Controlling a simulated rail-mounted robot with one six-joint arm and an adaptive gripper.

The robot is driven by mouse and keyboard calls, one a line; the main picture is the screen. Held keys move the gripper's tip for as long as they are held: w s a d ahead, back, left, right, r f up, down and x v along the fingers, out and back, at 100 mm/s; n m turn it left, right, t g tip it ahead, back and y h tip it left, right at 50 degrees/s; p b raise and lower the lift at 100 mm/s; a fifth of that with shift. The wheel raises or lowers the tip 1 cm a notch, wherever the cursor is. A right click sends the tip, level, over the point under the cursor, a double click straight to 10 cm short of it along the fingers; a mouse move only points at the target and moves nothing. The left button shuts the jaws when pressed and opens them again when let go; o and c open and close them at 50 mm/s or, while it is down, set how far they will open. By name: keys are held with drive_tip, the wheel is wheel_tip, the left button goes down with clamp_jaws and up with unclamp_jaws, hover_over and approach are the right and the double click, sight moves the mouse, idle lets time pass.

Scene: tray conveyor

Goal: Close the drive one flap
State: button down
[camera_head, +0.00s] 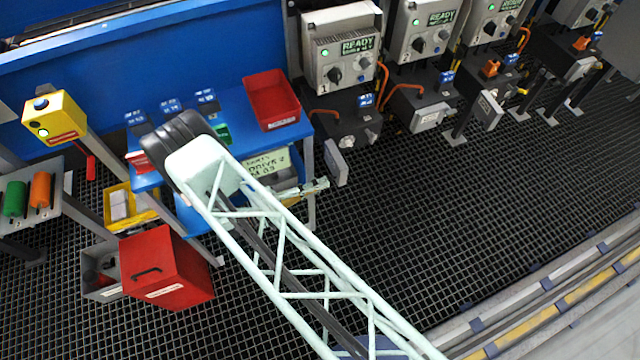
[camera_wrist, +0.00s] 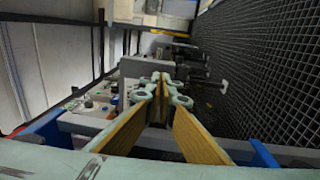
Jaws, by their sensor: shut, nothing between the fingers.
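The drive one unit is the leftmost control box (camera_head: 341,48), marked 1 with a lit READY display, over a dark housing (camera_head: 345,125). A pale grey flap (camera_head: 336,164) sits at the housing's lower front and appears to stand out at an angle; its exact opening is hard to judge. My gripper (camera_head: 322,184) is close to the flap, just left of and below it, with a small gap apparent. In the wrist view my gripper's fingertips (camera_wrist: 161,84) are together and hold nothing.
More control boxes (camera_head: 425,28) with dark housings stand in a row to the right. A blue table with a red tray (camera_head: 271,99) is left of drive one. A red case (camera_head: 165,268) stands lower left. The grid floor (camera_head: 420,220) in front is clear.

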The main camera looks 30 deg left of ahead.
drive_tip(key=shift+d, duration=0.1)
drive_tip(key=shift+w+d+n+y, duration=0.1)
drive_tip(key=shift+d+n+y, duration=0.1)
drive_tip(key=shift+n+y, duration=0.15)
